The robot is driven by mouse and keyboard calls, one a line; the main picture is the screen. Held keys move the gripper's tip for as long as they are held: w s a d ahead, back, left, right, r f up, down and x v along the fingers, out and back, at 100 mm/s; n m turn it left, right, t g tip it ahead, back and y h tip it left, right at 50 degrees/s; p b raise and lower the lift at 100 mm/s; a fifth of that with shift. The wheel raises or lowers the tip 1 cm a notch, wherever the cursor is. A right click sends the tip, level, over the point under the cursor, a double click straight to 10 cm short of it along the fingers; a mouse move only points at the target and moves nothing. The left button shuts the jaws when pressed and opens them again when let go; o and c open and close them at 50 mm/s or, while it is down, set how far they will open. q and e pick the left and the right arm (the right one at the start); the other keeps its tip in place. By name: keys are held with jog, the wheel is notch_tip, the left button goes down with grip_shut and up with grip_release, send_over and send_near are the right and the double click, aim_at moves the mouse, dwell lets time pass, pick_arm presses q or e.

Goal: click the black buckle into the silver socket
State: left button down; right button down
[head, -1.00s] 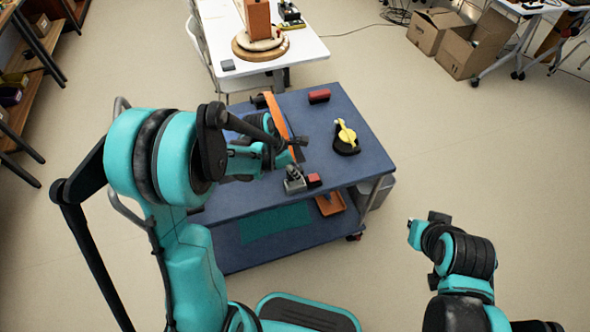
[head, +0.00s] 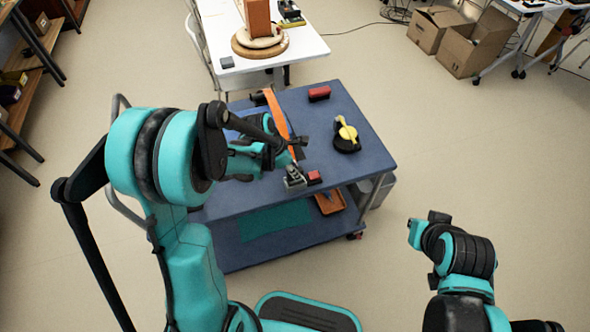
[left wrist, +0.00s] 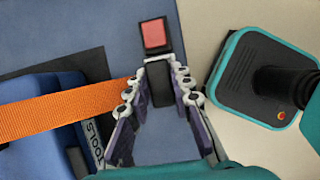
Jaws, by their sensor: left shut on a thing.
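My left gripper (head: 297,157) is low over the near edge of the blue cart, with the end of the orange strap (head: 278,117). The orange strap (left wrist: 60,108) runs in from the left to the fingers. The silver socket (head: 293,179) is just below the fingertips in the head view; I cannot tell whether the buckle touches it. A red button (left wrist: 154,33) lies just beyond the fingertips. My right gripper's fingers do not show.
The blue cart top (head: 240,202) also carries a red block (head: 319,93) and a black round thing with a yellow handle (head: 346,133). An orange tray (head: 330,202) is on the lower shelf. A white table (head: 300,48) stands behind.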

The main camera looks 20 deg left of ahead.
pick_arm(q)
jog(key=shift+f+b, duration=0.55)
jog(key=shift+f, duration=0.1)
dwell(0.5)
jog(key=c, duration=1.3)
grip_release()
jog(key=shift+o, duration=0.2)
jog(key=shift+r+p, duration=3.05)
jog(key=shift+r, duration=1)
